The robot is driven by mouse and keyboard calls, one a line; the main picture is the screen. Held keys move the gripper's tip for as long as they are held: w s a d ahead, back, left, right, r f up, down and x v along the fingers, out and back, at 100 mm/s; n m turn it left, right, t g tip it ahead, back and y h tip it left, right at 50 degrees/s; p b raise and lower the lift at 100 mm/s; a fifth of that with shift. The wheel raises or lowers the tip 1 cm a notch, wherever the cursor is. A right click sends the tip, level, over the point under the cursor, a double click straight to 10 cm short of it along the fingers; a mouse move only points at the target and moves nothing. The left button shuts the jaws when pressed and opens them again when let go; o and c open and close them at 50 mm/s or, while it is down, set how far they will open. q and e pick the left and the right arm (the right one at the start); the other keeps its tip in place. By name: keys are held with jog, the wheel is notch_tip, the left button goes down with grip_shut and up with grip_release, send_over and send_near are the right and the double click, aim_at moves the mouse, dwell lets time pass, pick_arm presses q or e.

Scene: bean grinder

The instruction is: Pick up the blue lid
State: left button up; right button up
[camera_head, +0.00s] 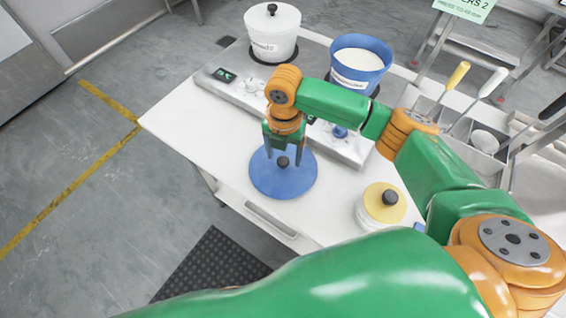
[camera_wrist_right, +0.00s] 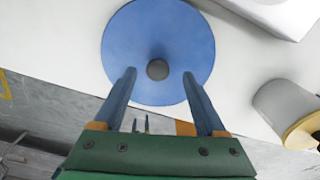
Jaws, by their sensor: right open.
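The blue lid (camera_head: 270,178) is a round disc with a dark knob in its middle. It lies on the white table near its front edge. In the right wrist view the lid (camera_wrist_right: 170,30) fills the upper middle. Its knob (camera_wrist_right: 157,69) shows between and just beyond my fingertips. My right gripper (camera_head: 284,158) points down over the lid, with its fingers on either side of the knob. In the right wrist view my right gripper (camera_wrist_right: 160,73) is open and empty. I cannot tell the exact height of the fingertips above the lid. My left gripper is out of view.
A blue container (camera_head: 361,62) with white contents and a white lidded container (camera_head: 272,32) stand on the grey machine (camera_head: 240,92) behind. A yellow-lidded jar (camera_head: 384,203) stands to the right. A tray with utensils (camera_head: 470,150) is at the far right. The table (camera_head: 185,125) is clear left of the lid.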

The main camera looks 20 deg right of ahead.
jog(key=shift+w+f, duration=0.1)
jog(key=shift+f, duration=0.6)
jog(key=shift+w+d+f, duration=0.1)
jog(key=shift+w+f, duration=0.15)
jog(key=shift+f, duration=0.05)
jog(key=shift+s, duration=0.1)
grip_shut()
jog(key=shift+r, duration=0.1)
